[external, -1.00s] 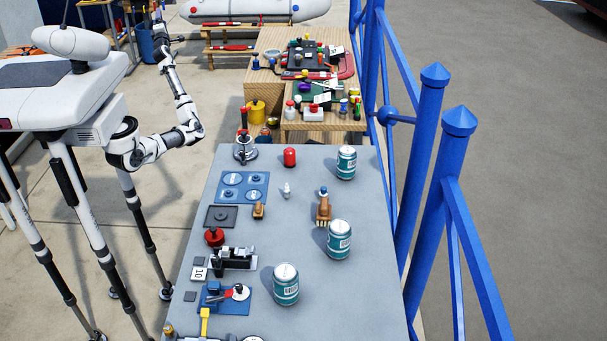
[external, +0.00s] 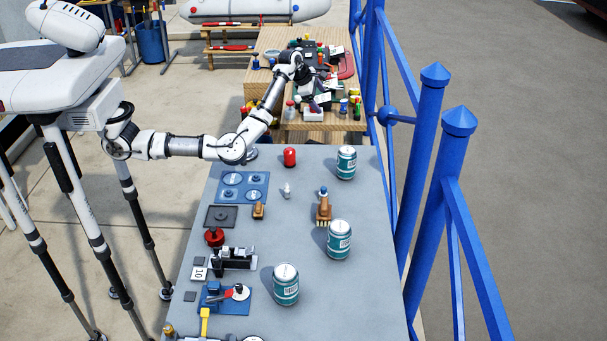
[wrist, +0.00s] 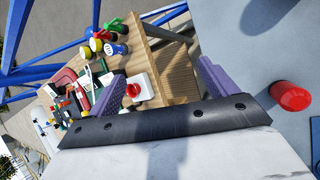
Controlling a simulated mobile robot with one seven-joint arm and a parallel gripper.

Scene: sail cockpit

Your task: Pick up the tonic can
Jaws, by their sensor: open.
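Three similar teal cans with white labels and silver tops stand upright on the grey table in the external view: a far can (external: 346,163) at the back right, a middle can (external: 339,241) and a near can (external: 285,285). The label text is too small to tell which is tonic. My gripper (external: 322,100) is beyond the table's far edge, above the wooden bench and apart from all the cans. In the wrist view my gripper (wrist: 160,74) has its purple fingers spread apart with nothing held between them.
A red cylinder (external: 290,157) stands left of the far can; it also shows in the wrist view (wrist: 290,96). A wooden brush (external: 324,210) stands behind the middle can. Blue rails (external: 424,150) border the right side. The wooden bench (external: 262,40) holds several small items.

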